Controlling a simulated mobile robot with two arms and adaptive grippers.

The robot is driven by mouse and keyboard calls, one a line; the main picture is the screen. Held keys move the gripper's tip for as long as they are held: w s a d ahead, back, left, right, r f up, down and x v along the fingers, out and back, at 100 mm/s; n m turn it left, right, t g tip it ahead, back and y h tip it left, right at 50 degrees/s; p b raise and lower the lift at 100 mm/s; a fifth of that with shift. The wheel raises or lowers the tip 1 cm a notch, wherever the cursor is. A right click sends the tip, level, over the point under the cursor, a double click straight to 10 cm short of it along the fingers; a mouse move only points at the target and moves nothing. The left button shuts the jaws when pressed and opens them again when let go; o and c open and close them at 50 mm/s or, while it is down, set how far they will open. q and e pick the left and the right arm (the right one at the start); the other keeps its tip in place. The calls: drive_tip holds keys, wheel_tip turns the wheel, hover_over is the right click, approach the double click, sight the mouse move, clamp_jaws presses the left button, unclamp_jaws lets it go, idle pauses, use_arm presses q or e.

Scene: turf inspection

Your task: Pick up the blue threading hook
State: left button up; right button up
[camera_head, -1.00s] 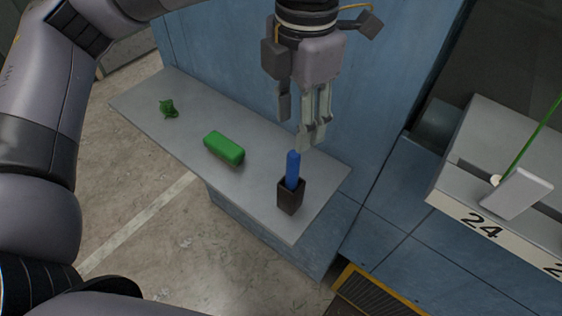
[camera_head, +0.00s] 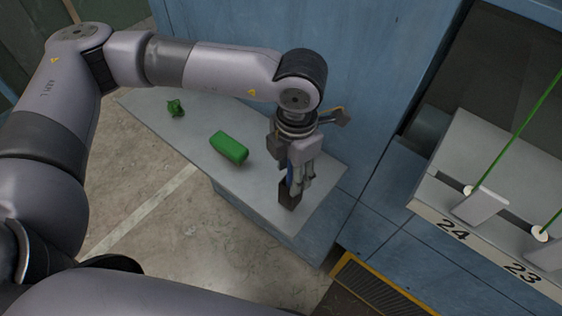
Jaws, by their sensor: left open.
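The blue threading hook (camera_head: 289,174) stands upright in a small dark brown holder (camera_head: 287,196) near the right end of the grey shelf. Only a narrow strip of its blue handle shows behind the gripper. My left gripper (camera_head: 296,190) points down over the holder, with its fingers open at the handle. I cannot tell whether the fingers touch the handle. My right gripper is not in view.
A green block (camera_head: 229,148) and a small green object (camera_head: 175,108) lie on the grey shelf (camera_head: 205,133) left of the holder. A blue wall rises behind. At right is a grey unit marked 24 and 23 (camera_head: 487,245) with green strands.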

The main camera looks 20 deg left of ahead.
use_arm(q)
drive_tip(key=shift+c, duration=0.4)
clamp_jaws()
